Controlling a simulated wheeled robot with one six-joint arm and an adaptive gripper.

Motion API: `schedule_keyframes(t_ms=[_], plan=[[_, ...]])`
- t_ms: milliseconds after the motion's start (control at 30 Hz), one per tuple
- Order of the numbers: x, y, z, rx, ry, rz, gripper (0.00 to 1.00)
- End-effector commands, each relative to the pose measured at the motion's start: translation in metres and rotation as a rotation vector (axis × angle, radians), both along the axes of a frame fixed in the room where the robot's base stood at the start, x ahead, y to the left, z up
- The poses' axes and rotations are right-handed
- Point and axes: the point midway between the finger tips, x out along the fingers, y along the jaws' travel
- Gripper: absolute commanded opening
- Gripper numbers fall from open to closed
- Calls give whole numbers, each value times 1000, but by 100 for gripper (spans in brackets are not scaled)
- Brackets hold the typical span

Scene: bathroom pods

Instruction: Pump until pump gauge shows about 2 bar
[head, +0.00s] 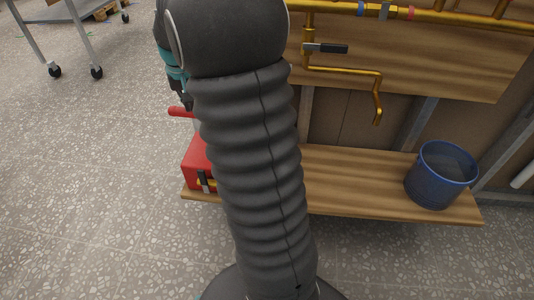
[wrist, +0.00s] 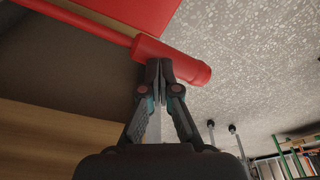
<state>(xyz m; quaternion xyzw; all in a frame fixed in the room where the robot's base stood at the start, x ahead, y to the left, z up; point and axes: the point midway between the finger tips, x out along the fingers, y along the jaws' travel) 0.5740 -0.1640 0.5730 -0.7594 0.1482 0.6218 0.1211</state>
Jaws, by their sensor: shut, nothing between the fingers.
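The red pump (head: 197,168) sits at the left end of the wooden bench, largely hidden behind my arm. Its red handle end (head: 181,112) sticks out to the left above it. In the wrist view the red lever has a thick cylindrical grip (wrist: 190,68), and the red pump body (wrist: 135,10) shows at the top. My gripper (wrist: 161,62) is shut and empty, its fingertips against or just before the grip; I cannot tell if they touch. In the head view only part of my gripper (head: 187,101) shows, just above the handle. No pump gauge is visible.
A blue bucket (head: 438,178) stands at the right end of the wooden bench (head: 350,180). Brass pipework with a black-handled valve (head: 325,48) and a bent spout (head: 377,105) is on the wooden panel above. A wheeled metal cart (head: 70,30) stands upper left; the floor at left is clear.

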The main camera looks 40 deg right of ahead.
Motion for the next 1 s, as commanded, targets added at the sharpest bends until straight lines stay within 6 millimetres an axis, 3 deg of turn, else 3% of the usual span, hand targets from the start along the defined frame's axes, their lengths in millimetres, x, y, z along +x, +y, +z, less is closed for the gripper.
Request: schedule_keyframes(t_ms=[33,633,1000], plan=[[0,0,14,0,-1,0,0],[0,0,95,0,-2,1,0],[0,0,99,0,-1,0,0]])
